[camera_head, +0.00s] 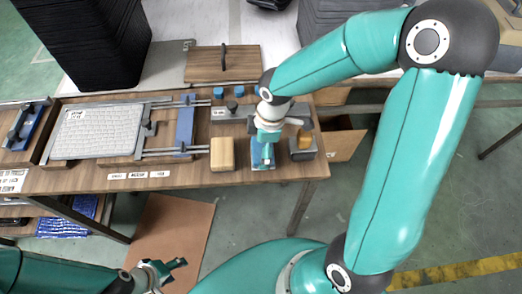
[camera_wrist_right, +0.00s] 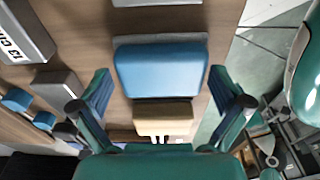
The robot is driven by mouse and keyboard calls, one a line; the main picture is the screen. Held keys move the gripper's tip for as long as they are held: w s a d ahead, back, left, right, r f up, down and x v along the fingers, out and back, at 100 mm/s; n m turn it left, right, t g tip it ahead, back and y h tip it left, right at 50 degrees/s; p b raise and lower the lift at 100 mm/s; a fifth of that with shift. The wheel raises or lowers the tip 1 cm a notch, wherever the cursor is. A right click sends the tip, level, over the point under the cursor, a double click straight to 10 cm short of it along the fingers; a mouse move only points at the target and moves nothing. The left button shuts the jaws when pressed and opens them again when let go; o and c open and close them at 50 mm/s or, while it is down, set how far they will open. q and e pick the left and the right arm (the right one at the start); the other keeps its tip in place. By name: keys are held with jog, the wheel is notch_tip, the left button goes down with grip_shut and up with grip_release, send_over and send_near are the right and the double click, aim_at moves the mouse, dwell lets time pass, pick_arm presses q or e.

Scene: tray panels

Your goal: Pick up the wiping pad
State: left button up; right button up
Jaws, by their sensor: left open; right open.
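A blue pad (camera_head: 263,160), which looks like the wiping pad, rests on a grey holder at the table's front edge. In the right wrist view the blue pad (camera_wrist_right: 160,68) lies ahead, between the fingers, with a tan block (camera_wrist_right: 163,116) below it in the picture. My right gripper (camera_head: 267,137) is over the blue pad and hides part of it. In the right wrist view my right gripper (camera_wrist_right: 161,88) is open, one finger on each side; contact cannot be told. My left gripper (camera_head: 180,264) is open and empty, low at the bottom left, away from the table.
A tan block (camera_head: 222,154) stands left of the pad, and a grey holder with an orange-brown piece (camera_head: 304,141) stands right. A grey block with blue knobs (camera_head: 232,110) is behind. A white panel in a frame (camera_head: 97,132) lies left. An open brown box (camera_head: 345,140) is beyond the table's right end.

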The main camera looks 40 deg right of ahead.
jog(key=c, duration=0.9)
jog(key=shift+r, duration=0.1)
jog(key=shift+c, duration=0.2)
notch_tip(320, 180, up, 20)
jog(key=p, duration=0.2)
